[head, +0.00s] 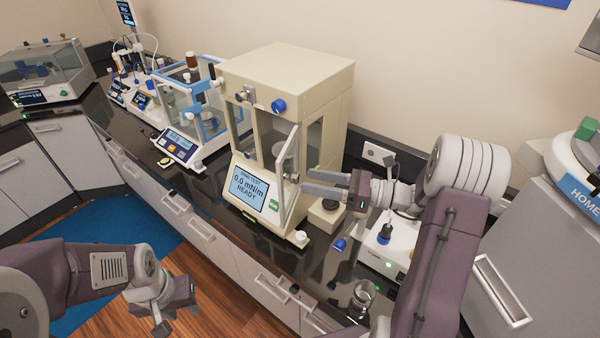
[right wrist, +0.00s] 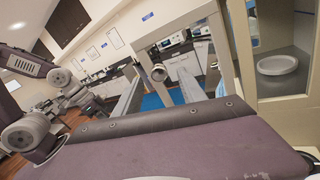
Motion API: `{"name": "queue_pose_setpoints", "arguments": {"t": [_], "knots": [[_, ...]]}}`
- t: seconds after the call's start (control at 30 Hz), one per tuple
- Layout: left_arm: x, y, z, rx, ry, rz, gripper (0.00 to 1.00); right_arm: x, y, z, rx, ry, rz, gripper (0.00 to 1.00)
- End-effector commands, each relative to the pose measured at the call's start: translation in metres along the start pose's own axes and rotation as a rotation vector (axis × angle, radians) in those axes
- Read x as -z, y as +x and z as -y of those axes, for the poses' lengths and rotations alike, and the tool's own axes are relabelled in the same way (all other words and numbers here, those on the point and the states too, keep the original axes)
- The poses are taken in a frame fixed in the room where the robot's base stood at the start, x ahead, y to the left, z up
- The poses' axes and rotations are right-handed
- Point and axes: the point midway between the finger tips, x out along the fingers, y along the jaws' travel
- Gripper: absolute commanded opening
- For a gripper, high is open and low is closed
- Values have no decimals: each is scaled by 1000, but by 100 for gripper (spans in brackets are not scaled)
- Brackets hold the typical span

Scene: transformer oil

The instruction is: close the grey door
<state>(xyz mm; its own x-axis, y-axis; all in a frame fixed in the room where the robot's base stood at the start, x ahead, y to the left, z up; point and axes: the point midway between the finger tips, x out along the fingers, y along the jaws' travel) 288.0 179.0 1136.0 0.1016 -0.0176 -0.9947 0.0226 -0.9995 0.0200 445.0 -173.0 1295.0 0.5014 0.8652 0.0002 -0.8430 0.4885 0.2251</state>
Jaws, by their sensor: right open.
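The grey door (head: 287,180) is a narrow framed glass panel on the front of the cream instrument (head: 285,80). It stands swung out from the chamber, to the left of my right gripper. My right gripper (head: 307,181) is open and empty, with its fingertips close to the door's right side; I cannot tell whether they touch it. In the right wrist view the door's grey frame (right wrist: 180,27) and round knob (right wrist: 158,73) show beyond the fingers. A white dish (right wrist: 277,65) sits inside the chamber. My left gripper (head: 160,312) hangs low over the floor, away from the door.
A blue-framed balance (head: 190,130) stands left of the instrument on the black counter. A white device (head: 390,245) and a glass jar (head: 361,297) stand on the right, under my right arm. A grey cabinet (head: 530,240) is at the far right.

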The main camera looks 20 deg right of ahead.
Motion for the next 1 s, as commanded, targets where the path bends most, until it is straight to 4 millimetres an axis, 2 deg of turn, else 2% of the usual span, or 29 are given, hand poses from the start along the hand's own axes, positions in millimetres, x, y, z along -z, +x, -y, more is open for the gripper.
{"name": "queue_pose_setpoints", "arguments": {"t": [0.1,0.2,0.5,0.53,0.6,0.7,1.0], "knots": [[1,-11,0,0,0,0,36,-3,22,-2,-4,1,-2,48],[2,-14,0,0,0,0,36,-2,32,-1,-3,1,-1,48],[1,-14,0,0,0,0,36,1,37,0,0,-1,-2,48],[1,-14,0,0,0,0,36,1,37,0,0,-1,-2,43],[1,-14,0,0,0,0,36,1,37,0,0,-1,-2,23],[1,-14,0,0,0,0,36,0,37,0,0,-1,-2,0],[1,-14,0,0,0,0,36,0,36,0,0,-1,-1,0]]}}
